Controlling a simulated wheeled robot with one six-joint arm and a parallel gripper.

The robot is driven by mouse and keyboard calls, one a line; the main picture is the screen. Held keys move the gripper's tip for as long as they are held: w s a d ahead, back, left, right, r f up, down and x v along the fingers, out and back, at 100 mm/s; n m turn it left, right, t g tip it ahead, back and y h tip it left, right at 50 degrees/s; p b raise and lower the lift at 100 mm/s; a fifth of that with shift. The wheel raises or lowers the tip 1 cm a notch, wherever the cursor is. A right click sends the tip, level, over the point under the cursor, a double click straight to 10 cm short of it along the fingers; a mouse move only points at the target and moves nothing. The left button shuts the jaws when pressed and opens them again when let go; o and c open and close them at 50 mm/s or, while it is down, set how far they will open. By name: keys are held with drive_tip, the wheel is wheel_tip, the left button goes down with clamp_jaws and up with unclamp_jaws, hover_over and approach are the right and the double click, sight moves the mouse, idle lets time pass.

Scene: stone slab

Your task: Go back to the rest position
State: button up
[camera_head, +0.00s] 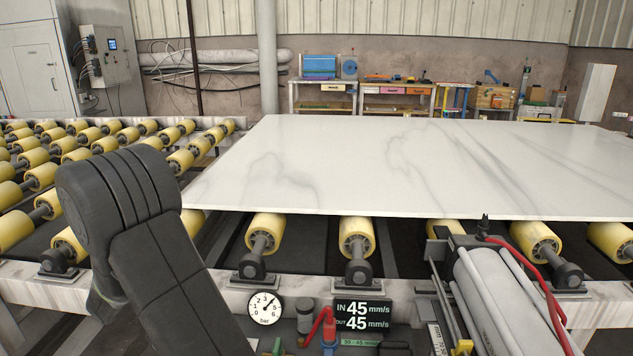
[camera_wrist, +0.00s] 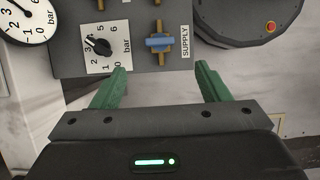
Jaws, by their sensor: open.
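My gripper (camera_wrist: 161,82) shows in the wrist view with its two green fingers apart and nothing between them. It is over a grey control panel (camera_wrist: 80,62) that carries a black knob (camera_wrist: 98,45) on a bar scale and a blue and yellow valve handle (camera_wrist: 158,43) marked SUPPLY. The fingertips are apart from the handle in the picture; I cannot tell the depth between them.
A white marble slab (camera_head: 400,165) lies on a conveyor with yellow rollers (camera_head: 265,228). A gauge (camera_head: 265,307), a speed display (camera_head: 362,315), a red lever (camera_head: 318,325) and a grey cylinder (camera_head: 500,300) with a red hose stand at the front edge. Workbenches (camera_head: 324,103) stand far back.

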drive_tip(key=b+x, duration=0.1)
drive_tip(key=x, duration=1.1)
drive_tip(key=shift+f+b, duration=0.25)
drive_tip(key=shift+b, duration=0.15)
drive_tip(key=shift+w+a+r+m+g+p, duration=0.15)
drive_tip(key=shift+r+m+g+p, duration=0.25)
drive_tip(key=shift+m, duration=0.5)
drive_tip(key=m, duration=0.2)
drive_tip(key=m+g+y, duration=0.1)
drive_tip(key=m, duration=0.1)
drive_tip(key=shift+w+g, duration=0.1)
drive_tip(key=shift+g, duration=0.2)
drive_tip(key=m+g+y, duration=0.1)
drive_tip(key=m, duration=0.3)
drive_tip(key=shift+w+f+m+p, duration=0.1)
drive_tip(key=shift+m+p, duration=0.2)
drive_tip(key=shift+p, duration=0.1)
drive_tip(key=m, duration=0.1)
drive_tip(key=m+y, duration=0.1)
drive_tip(key=m, duration=0.2)
drive_tip(key=shift+d+g+y, duration=0.3)
drive_tip(key=shift+g, duration=0.1)
drive_tip(key=m+y, duration=0.1)
drive_tip(key=m, duration=0.2)
drive_tip(key=shift+m, duration=0.4)
drive_tip(key=shift+d, duration=0.15)
